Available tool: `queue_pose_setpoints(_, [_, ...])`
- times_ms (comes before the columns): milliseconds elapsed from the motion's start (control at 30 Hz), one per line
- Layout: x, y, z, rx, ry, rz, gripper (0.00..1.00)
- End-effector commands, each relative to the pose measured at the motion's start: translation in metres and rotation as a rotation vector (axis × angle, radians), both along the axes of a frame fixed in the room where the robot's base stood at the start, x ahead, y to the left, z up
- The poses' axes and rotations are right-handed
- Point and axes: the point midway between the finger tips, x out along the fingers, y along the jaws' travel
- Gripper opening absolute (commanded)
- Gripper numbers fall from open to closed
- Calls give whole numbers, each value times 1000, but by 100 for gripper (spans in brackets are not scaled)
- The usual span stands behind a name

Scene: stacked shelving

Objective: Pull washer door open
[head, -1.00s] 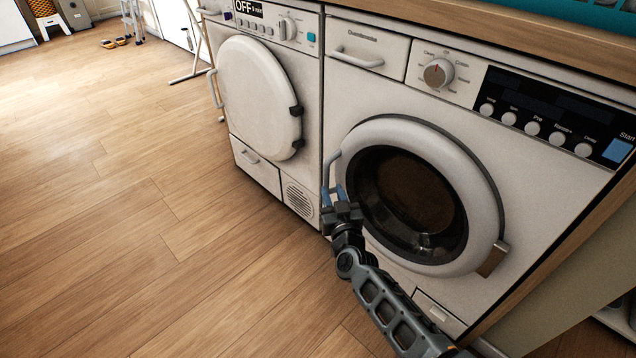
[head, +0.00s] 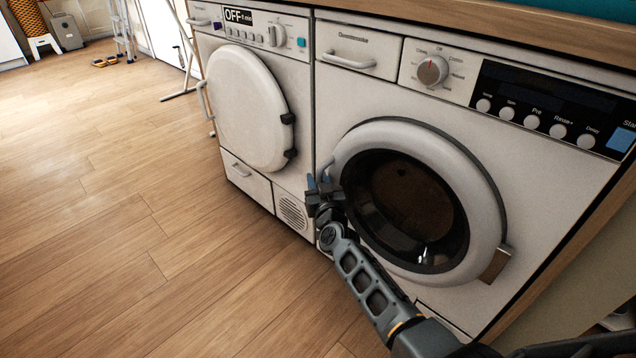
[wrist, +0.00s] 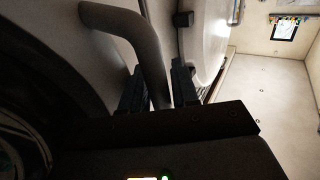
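The washer (head: 372,95) is the white front-loader on the right, with a round door (head: 362,150) that has a pale rim and dark glass. The door looks closed or nearly so. Its curved handle (head: 326,166) is on the door's left side, partly hidden by my gripper (head: 318,183). In the wrist view the grey handle (wrist: 150,50) runs down between the two dark fingers of my gripper (wrist: 159,88). The lower end of the handle is hidden.
A second white machine (head: 205,45) with a round solid door (head: 247,108) stands left of the washer. A wooden worktop (head: 480,22) runs above both. The wooden floor (head: 120,220) at left is clear. A folding rack (head: 183,60) stands farther back.

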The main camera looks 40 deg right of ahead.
Motion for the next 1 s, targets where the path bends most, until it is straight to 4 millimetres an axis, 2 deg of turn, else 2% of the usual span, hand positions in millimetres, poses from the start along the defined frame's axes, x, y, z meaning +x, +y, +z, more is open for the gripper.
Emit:
queue_pose_setpoints(67, [0,0,0,0,0,0,27])
queue_pose_setpoints(367, [0,0,0,-1,-1,0,0])
queue_pose_setpoints(800, [-1,2,0,-1,-1,3,0])
queue_pose_setpoints(933, [-5,13,2,-1,-1,20,0])
queue_pose_setpoints(1000, [-9,25,2,0,1,39,0])
